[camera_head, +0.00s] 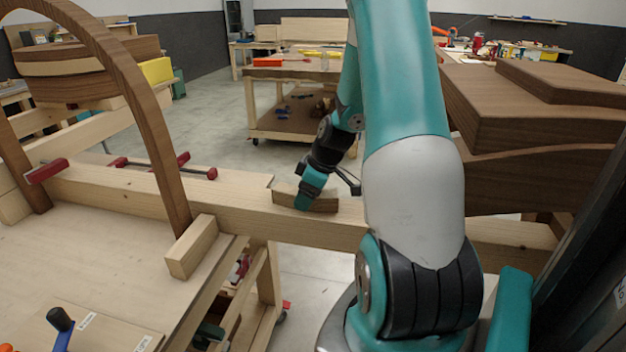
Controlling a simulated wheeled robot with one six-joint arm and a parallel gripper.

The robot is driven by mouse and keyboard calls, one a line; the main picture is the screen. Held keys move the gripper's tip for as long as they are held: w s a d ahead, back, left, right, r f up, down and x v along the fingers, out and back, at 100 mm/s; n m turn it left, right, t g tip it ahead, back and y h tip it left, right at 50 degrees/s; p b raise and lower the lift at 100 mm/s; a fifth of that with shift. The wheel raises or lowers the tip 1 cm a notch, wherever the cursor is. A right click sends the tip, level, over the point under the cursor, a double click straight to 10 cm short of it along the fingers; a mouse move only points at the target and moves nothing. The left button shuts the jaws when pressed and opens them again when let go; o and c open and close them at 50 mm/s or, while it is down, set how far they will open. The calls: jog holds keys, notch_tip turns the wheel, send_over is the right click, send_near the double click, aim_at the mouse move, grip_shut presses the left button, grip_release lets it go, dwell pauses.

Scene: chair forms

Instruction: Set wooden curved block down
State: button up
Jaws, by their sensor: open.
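The wooden curved block (325,204) is a small brown piece with a lighter top. It sits on the pale wooden beam (245,206) near the middle of the view. My gripper (306,203) is right at the block, reaching down from above, with a teal finger in front of its near side. The jaws are open. The far finger is mostly hidden, and I cannot tell whether the fingers touch the block.
A tall curved wooden arch (137,92) stands at the left. Red clamps (165,168) lie along the beam's back. Stacked dark wooden slabs (530,105) fill the right. A pale block (192,247) sits on the bench at left front. A workbench (297,72) stands behind.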

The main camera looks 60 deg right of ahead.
jog(key=b+v, duration=0.2)
jog(key=v, duration=1)
jog(key=w+a+r+n+g+y, duration=0.1)
jog(key=a+r, duration=0.1)
jog(key=a, duration=1)
jog(key=w+a+r+g+y, duration=0.1)
jog(key=a, duration=1.2)
jog(key=s+a+n+g, duration=0.1)
jog(key=s+a+g, duration=0.1)
jog(key=s+a, duration=1.1)
jog(key=a, duration=0.2)
jog(key=shift+a+r, duration=0.25)
jog(key=shift+r, duration=0.15)
jog(key=shift+c, duration=0.2)
